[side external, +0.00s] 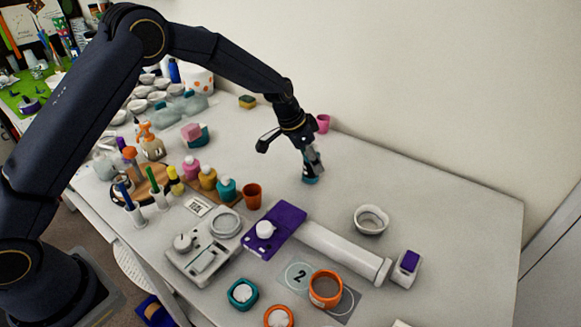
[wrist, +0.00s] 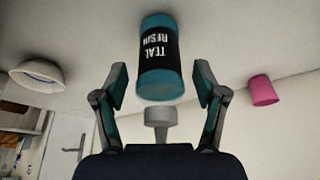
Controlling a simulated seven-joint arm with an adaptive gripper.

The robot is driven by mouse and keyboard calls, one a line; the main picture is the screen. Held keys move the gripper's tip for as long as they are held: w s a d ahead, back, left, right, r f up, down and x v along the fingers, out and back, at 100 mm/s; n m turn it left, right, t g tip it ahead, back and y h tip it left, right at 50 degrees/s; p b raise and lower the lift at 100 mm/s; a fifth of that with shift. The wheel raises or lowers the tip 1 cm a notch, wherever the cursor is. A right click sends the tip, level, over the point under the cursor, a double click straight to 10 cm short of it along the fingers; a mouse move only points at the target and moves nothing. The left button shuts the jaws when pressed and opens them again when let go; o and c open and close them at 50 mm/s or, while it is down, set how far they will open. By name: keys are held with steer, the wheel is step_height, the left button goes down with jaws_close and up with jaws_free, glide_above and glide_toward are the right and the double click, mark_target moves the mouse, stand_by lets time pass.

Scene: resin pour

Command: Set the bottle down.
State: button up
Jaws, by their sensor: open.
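The teal bottle (side external: 310,181), with a black "TEAL RESIN" label, appears to stand upright on the white table, below my gripper (side external: 311,163) in the side view. In the wrist view the bottle (wrist: 157,62) lies ahead between the fingers, its grey nozzle (wrist: 160,118) towards the palm. My gripper (wrist: 162,84) is open, with a visible gap between each finger and the bottle. In the side view the fingers hide most of the bottle.
A pink cup (side external: 323,123) stands behind, near the wall. A white bowl (side external: 371,228) is to the right. An orange cup (side external: 252,197) and several resin bottles (side external: 207,178) stand to the left. The table around the teal bottle is clear.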

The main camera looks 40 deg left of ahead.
steer(key=s+a+r+n, duration=0.1)
steer(key=s+a+r, duration=0.1)
steer(key=s+r, duration=0.5)
steer(key=s+a+r, duration=0.3)
steer(key=r, duration=0.8)
steer(key=s+a+r+n+t+y, duration=0.1)
steer(key=s+a+n, duration=0.2)
steer(key=s, duration=1)
steer(key=s+a+r+n+t+y, duration=0.1)
steer(key=s+a+n, duration=0.1)
steer(key=s, duration=1.2)
steer(key=shift+a+r+n, duration=0.2)
steer(key=shift+a+n, duration=0.2)
steer(key=shift+a, duration=0.35)
